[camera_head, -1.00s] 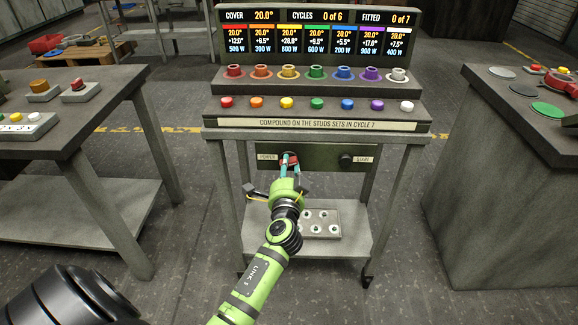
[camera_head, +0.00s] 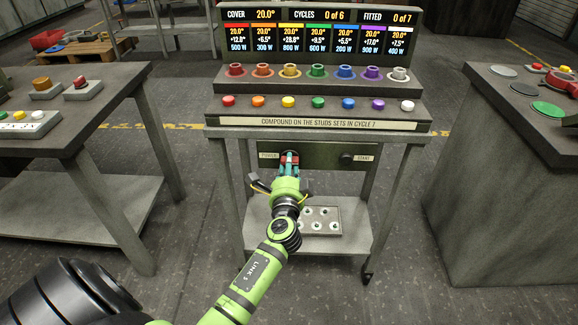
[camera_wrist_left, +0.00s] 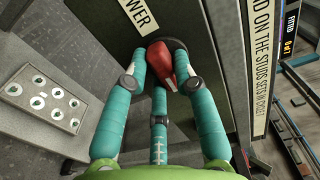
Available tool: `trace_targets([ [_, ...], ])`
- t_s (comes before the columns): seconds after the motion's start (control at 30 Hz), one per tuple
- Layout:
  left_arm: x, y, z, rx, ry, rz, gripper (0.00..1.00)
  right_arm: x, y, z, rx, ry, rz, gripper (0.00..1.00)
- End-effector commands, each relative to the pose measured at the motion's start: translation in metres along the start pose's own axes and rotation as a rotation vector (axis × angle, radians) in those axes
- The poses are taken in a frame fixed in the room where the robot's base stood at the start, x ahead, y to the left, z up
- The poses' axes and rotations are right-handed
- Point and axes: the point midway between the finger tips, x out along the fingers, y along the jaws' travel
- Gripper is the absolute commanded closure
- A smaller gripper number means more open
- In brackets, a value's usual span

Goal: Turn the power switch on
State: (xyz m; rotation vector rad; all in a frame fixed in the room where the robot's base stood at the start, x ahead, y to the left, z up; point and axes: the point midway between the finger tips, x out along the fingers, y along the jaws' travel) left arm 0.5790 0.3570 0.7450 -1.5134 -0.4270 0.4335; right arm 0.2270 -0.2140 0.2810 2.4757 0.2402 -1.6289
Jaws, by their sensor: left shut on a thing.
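The power switch has a red handle on a dark round base, seen best in the left wrist view (camera_wrist_left: 160,62), beside a label that ends in "WER". My left gripper (camera_head: 289,158) has its teal fingers closed around the red handle, one on each side and one below in the wrist view. In the head view the fingers hide most of the switch. The switch sits on the dark front panel (camera_head: 322,155) under the bench top, by the POWER label (camera_head: 268,155). I cannot tell whether the switch is on or off. My right gripper is not in view.
A START knob (camera_head: 346,158) is on the same panel to the right. Above are colored buttons, colored rings and a display (camera_head: 318,32). A tray of round pieces (camera_head: 320,221) lies on the lower shelf. Side tables (camera_head: 75,135) stand left and right.

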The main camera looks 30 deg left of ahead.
Motion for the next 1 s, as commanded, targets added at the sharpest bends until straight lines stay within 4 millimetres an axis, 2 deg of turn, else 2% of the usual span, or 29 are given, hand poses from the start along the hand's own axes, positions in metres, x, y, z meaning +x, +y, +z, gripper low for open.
trace_targets([
  [0.13,0.001,-0.001,0.000,0.004,0.000,-0.003,1.00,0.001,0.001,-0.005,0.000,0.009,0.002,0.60],
  [0.17,0.001,-0.001,0.000,0.004,0.000,-0.003,0.69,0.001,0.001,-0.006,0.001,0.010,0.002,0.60],
  [0.2,0.001,-0.001,0.000,0.004,0.000,-0.003,0.53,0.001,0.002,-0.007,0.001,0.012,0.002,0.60],
  [0.23,0.001,-0.001,0.000,0.004,0.000,-0.003,0.48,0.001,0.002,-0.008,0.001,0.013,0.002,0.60],
  [0.53,0.000,0.000,0.000,0.001,0.000,-0.001,0.48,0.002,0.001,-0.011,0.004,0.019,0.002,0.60],
  [0.67,-0.008,0.001,0.000,0.001,0.001,0.001,0.48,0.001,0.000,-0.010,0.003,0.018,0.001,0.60],
  [0.77,-0.024,0.001,-0.001,0.000,0.002,0.002,0.48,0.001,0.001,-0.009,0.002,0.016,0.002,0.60],
  [1.0,-0.076,0.002,0.000,0.001,0.001,0.003,0.48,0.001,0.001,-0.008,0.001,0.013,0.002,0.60],
])
